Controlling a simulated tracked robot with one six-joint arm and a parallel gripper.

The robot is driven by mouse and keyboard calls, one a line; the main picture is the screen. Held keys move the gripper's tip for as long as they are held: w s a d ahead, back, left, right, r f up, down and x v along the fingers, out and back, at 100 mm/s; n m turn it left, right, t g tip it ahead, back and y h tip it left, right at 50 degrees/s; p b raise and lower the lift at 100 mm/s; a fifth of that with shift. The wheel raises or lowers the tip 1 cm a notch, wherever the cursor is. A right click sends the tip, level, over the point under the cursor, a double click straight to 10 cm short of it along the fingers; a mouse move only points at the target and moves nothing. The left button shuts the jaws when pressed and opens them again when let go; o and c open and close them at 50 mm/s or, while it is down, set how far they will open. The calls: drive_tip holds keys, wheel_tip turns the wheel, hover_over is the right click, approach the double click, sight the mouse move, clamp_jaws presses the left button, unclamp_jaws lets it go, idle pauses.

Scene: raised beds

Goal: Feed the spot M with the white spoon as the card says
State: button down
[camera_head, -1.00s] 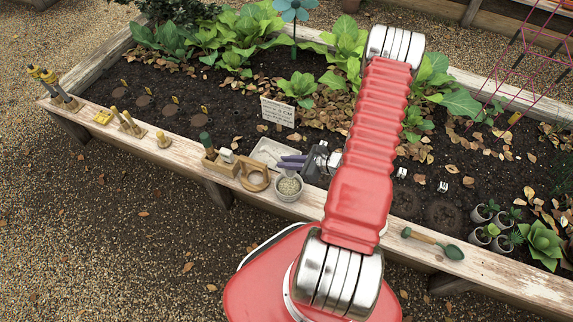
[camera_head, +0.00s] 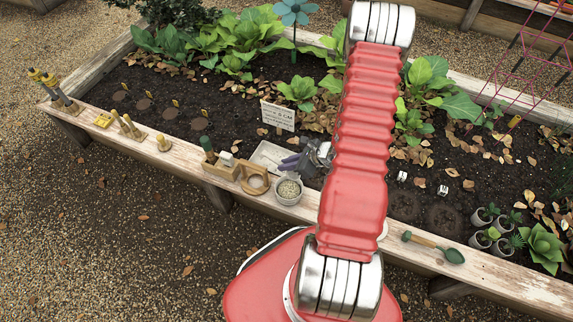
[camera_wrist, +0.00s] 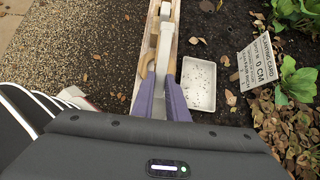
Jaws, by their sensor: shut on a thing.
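My gripper (camera_wrist: 158,104) has purple fingers shut on a long white piece, which I take to be the white spoon (camera_wrist: 161,55); its bowl is not clear. In the head view my gripper (camera_head: 289,163) is small and partly hidden, above the bed's front edge by the white tray (camera_head: 262,152). The tray (camera_wrist: 198,86) holds small dark specks. Several dark round spots (camera_head: 170,113) with yellow markers lie at left; I cannot tell which is M.
A grey pot of granules (camera_head: 289,189), a wooden ring (camera_head: 254,181) and a wooden holder (camera_head: 221,168) with a green-handled tool stand on the front plank. A green trowel (camera_head: 433,246) lies at right. Pegs (camera_head: 126,124) stand at left. Leafy plants fill the back.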

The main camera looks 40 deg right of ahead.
sight(292, 173)
drive_tip(key=shift+r+g+h, duration=0.2)
drive_tip(key=shift+g+h, duration=0.4)
drive_tip(key=shift+g, duration=0.3)
drive_tip(key=shift+s+d+f+m+t, duration=0.15)
drive_tip(key=shift+s+d+f+t, duration=0.15)
drive_tip(key=shift+s+f, duration=0.25)
drive_tip(key=shift+s+d+f+m+t, duration=0.15)
drive_tip(key=shift+s+d+f+t, duration=0.15)
drive_tip(key=shift+s+f, duration=0.2)
drive_tip(key=shift+s+d+f+t+y, duration=0.1)
drive_tip(key=shift+s+f+t+y, duration=0.25)
drive_tip(key=shift+f+t, duration=0.1)
drive_tip(key=shift+f, duration=0.1)
drive_tip(key=shift+w+a+t, duration=0.25)
drive_tip(key=shift+w, duration=0.05)
drive_tip(key=shift+w+a+r+t+y, duration=0.2)
drive_tip(key=shift+w+r+y, duration=0.15)
drive_tip(key=shift+w+r, duration=0.2)
drive_tip(key=shift+w+a+r+t+y, duration=0.15)
drive_tip(key=shift+w+r+y, duration=0.15)
drive_tip(key=shift+w+r, duration=0.25)
drive_tip(key=shift+a+r+t, duration=0.1)
drive_tip(key=shift+r+t, duration=0.15)
drive_tip(key=shift+r, duration=0.1)
